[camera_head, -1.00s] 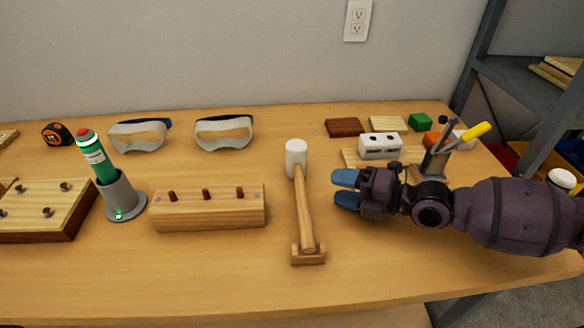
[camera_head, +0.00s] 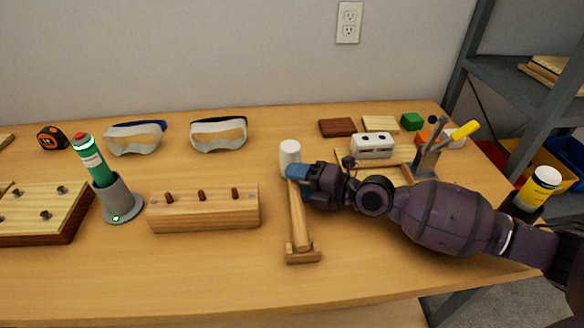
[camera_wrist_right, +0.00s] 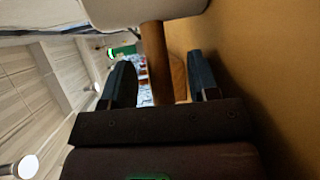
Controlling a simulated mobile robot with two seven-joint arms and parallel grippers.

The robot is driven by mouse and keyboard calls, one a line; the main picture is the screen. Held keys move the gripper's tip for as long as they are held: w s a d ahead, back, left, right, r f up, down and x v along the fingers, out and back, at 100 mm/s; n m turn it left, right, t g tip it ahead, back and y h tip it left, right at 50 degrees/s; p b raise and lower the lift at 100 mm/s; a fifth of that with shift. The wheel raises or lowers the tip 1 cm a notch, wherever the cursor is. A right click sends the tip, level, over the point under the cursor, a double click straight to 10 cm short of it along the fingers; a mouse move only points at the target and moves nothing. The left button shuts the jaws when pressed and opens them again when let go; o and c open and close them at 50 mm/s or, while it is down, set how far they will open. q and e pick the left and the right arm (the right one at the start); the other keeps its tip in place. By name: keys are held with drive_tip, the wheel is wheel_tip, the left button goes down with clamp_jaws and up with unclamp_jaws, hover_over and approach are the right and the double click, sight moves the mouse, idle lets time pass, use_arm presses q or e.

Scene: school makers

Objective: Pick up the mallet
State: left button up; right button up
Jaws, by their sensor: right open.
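The mallet has a white head (camera_head: 290,155) and a wooden handle (camera_head: 298,222). It lies right of the middle of the table, its handle end in a small wooden rest (camera_head: 303,254). My right gripper (camera_head: 298,172) is at the handle just below the head and covers part of it in the head view. In the right wrist view the open fingers (camera_wrist_right: 160,82) stand on either side of the handle (camera_wrist_right: 158,62), with a gap on both sides. The white head (camera_wrist_right: 145,8) is at the top edge there. My left gripper is not in view.
A wooden block with pegs (camera_head: 204,209) lies left of the mallet. A green tool in a grey holder (camera_head: 118,198) stands farther left. Safety goggles (camera_head: 219,134) lie behind. A white block (camera_head: 372,145) and a clamp (camera_head: 428,160) are behind my right arm. The front of the table is clear.

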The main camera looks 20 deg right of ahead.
drive_tip(key=shift+w+a, duration=0.4)
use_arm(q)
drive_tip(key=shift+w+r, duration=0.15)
use_arm(e)
clamp_jaws()
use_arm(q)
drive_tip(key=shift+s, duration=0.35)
use_arm(e)
wheel_tip(320, 180, up, 6)
drive_tip(key=shift+r+p, duration=0.25)
drive_tip(key=shift+p, duration=0.95)
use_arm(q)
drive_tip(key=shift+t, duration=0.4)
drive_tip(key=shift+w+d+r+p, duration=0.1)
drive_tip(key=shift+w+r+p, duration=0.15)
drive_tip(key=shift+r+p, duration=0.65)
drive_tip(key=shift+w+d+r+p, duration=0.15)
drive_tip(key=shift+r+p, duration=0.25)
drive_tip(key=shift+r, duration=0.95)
use_arm(e)
wheel_tip(320, 180, up, 14)
drive_tip(key=shift+f, duration=0.2)
